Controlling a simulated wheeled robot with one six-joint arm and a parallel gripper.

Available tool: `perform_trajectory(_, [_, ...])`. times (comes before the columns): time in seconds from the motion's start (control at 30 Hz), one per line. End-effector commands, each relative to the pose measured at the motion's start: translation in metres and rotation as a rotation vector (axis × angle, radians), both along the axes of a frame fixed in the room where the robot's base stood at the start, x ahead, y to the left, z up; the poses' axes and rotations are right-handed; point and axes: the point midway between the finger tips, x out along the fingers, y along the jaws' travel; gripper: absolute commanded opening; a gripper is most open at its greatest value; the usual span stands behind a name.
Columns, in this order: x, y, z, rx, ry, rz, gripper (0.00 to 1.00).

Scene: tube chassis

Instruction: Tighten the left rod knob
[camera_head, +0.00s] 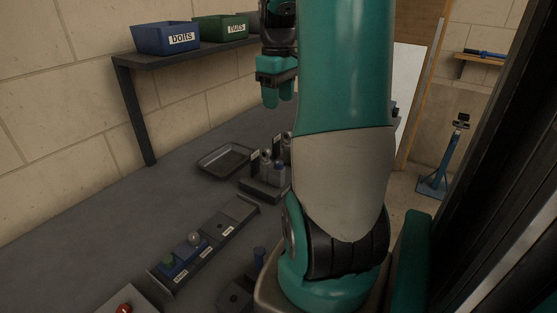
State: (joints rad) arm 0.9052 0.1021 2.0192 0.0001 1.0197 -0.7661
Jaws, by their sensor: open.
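A dark fixture (262,188) with upright grey and blue cylindrical parts stands on the bench, partly hidden by my arm. I cannot tell whether the left rod knob is on it. Nothing in view is clearly marked as that knob, and my arm hides much of the middle.
A shelf (190,50) holds a blue bin (165,40) labelled bolts and a green bin (219,29). A shallow tray (225,160) and a long dark rack (205,245) with blue blocks lie on the bench. A blue stand (435,180) is at right. Bench at left is clear.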

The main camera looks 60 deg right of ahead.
Motion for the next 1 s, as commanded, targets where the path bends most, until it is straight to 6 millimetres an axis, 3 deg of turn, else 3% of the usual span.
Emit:
perform_trajectory(0.03, [0.001, 0.000, -0.017, -0.006, -0.004, 0.085, 0.51])
perform_trajectory(0.2, [-0.002, 0.003, -0.009, -0.004, -0.002, 0.324, 0.51])
perform_trajectory(0.37, [-0.003, 0.005, -0.005, 0.000, 0.000, 0.407, 0.51])
perform_trajectory(0.47, [-0.003, 0.005, -0.014, 0.004, 0.003, 0.411, 0.51])
perform_trajectory(1.0, [-0.004, 0.006, -0.132, 0.006, 0.003, 0.407, 0.51])
